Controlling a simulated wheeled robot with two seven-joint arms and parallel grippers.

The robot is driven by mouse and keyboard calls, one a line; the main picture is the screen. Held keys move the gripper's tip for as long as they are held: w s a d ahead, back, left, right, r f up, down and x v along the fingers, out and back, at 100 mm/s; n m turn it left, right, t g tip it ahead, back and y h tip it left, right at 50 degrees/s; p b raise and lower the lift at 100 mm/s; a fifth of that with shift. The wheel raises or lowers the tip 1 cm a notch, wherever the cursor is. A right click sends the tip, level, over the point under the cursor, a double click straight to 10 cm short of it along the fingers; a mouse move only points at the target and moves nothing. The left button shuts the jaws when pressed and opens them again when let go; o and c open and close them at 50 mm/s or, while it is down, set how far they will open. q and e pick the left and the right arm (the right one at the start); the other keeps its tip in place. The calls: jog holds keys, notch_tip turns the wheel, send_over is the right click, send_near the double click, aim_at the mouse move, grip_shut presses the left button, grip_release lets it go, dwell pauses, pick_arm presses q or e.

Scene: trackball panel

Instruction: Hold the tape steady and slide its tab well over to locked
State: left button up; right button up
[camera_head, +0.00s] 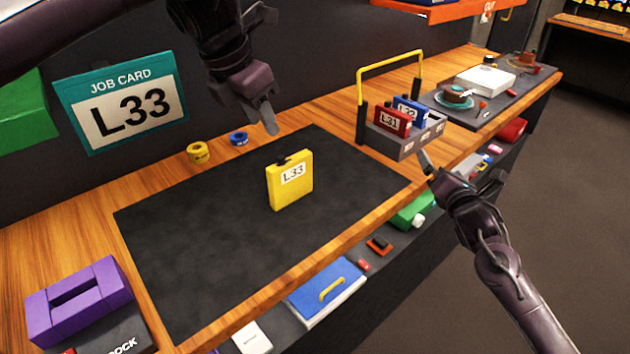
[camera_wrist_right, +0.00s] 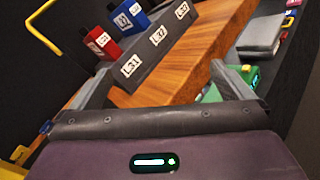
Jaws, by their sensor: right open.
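The yellow tape (camera_head: 289,182) labelled L33 stands upright on the dark mat (camera_head: 200,250), with a small black tab (camera_head: 283,160) on its top edge. The tab's exact position along the top is too small to tell. My left gripper (camera_head: 268,122) hangs above and behind the tape, apart from it; its finger opening does not show clearly. My right gripper (camera_head: 428,162) is open and empty at the bench's front edge, right of the tape, near the rack. Its two spread fingers show in the right wrist view (camera_wrist_right: 165,85); the tape is not clearly visible there.
A grey rack (camera_head: 405,143) with a yellow handle holds a red L31 tape (camera_head: 392,121) and a blue L32 tape (camera_head: 411,110). The job card (camera_head: 125,100) reads L33. Yellow (camera_head: 199,152) and blue rolls (camera_head: 238,138) lie behind the mat. The mat around the tape is clear.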

aim_at(293, 174)
jog(key=a+r+n+y, duration=0.1)
jog(key=a+n+y, duration=0.1)
jog(key=a, duration=0.3)
jog(key=s+a+r+n+g+y, duration=0.1)
jog(key=a+n+y, duration=0.1)
jog(key=a, duration=0.3)
jog(key=a+r+n+y, duration=0.1)
jog(key=a+n, duration=0.1)
jog(key=a, duration=0.4)
jog(key=shift+s+r+g+y, duration=0.15)
jog(key=shift+r+g+y, duration=0.15)
jog(key=shift+r+y, duration=0.1)
jog(key=s+a+n+g+y, duration=0.1)
jog(key=s+a+n, duration=0.1)
jog(key=a, duration=0.2)
jog(key=s+a+r+n+g+y, duration=0.1)
jog(key=s+a+n, duration=0.1)
jog(key=a, duration=0.3)
jog(key=s+a+r+n+g+y, duration=0.1)
jog(key=s+a+n+g+y, duration=0.1)
jog(key=s+a+n, duration=0.1)
jog(key=shift+a+n, duration=0.5)
jog(key=shift+a, duration=0.7)
jog(key=x, duration=0.7)
jog(key=shift+w+a+f, duration=0.2)
